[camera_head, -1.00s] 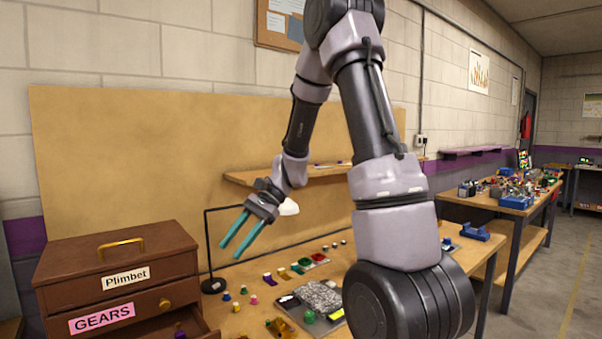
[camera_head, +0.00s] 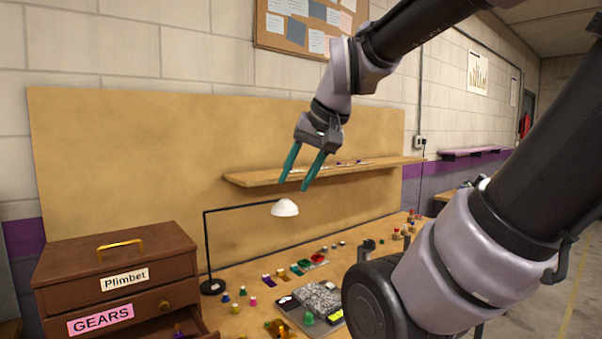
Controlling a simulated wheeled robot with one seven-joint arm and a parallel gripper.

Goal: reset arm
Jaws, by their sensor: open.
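My gripper (camera_head: 297,187) has two teal fingers, spread apart with nothing between them. It hangs in the air in front of the wooden backboard, above the white lamp head, with its fingers pointing down and slightly left. The fingers overlap the left part of the wall shelf (camera_head: 395,165) in the picture. My arm reaches in from the right and hides much of the right side of the room.
A black lamp with a white shade (camera_head: 285,208) stands on the workbench (camera_head: 225,318). Small coloured pieces and a grey tray (camera_head: 318,299) lie there. A brown drawer cabinet (camera_head: 117,262) labelled Plimbet and GEARS stands at left, its lower drawer open. A corkboard (camera_head: 305,22) hangs above.

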